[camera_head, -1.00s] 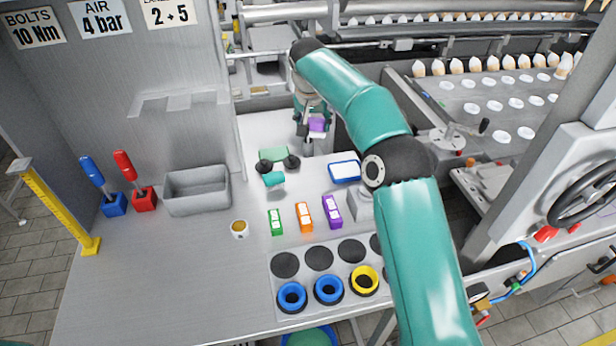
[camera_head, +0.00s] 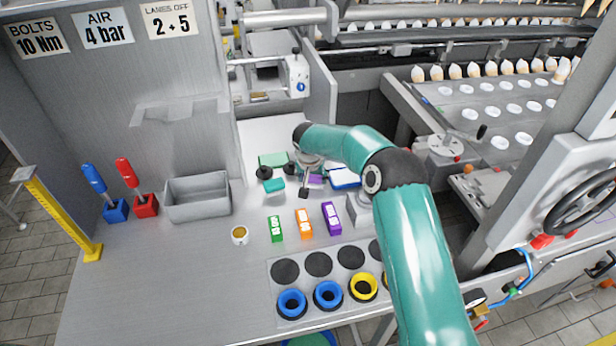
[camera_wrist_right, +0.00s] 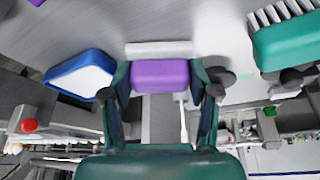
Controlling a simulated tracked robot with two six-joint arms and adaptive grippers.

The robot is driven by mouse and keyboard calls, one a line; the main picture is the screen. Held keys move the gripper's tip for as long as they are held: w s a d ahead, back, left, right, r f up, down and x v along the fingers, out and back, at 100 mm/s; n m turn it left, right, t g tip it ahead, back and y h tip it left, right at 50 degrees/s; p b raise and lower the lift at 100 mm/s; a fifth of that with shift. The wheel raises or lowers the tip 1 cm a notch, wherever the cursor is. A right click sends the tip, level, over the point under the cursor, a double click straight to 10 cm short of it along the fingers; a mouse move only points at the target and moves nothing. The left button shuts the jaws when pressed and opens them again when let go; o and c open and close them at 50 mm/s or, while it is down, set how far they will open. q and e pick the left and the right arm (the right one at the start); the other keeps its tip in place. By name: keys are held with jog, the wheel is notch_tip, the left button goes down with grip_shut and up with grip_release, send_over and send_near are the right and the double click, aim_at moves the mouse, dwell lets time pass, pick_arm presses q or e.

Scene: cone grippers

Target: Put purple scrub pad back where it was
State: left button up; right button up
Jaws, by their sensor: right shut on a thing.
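The purple scrub pad (camera_head: 316,180) is between the fingers of my right gripper (camera_head: 309,181), low over the back of the steel bench, and partly hidden by it. In the right wrist view the right gripper (camera_wrist_right: 160,76) is shut on the purple pad (camera_wrist_right: 160,73), one finger on each side. A white strip (camera_wrist_right: 158,48) lies along the pad's far edge; I cannot tell whether it belongs to the pad. I cannot tell whether the pad touches the bench. My left gripper is not in view.
A blue-rimmed white dish (camera_head: 346,178) is close right of the gripper. A teal brush (camera_head: 275,186) and a green pad (camera_head: 272,160) are to its left. Green (camera_head: 275,229), orange (camera_head: 303,223) and purple (camera_head: 331,218) blocks stand in front. The bench's left front is clear.

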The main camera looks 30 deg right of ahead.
jog(key=shift+f, duration=0.15)
jog(key=o, duration=1.1)
jog(key=shift+r, duration=0.4)
jog(key=b+v, duration=0.3)
jog(key=v, duration=0.8)
jog(key=shift+r, duration=0.2)
jog(key=shift+s+a, duration=0.1)
jog(key=shift+a, duration=0.05)
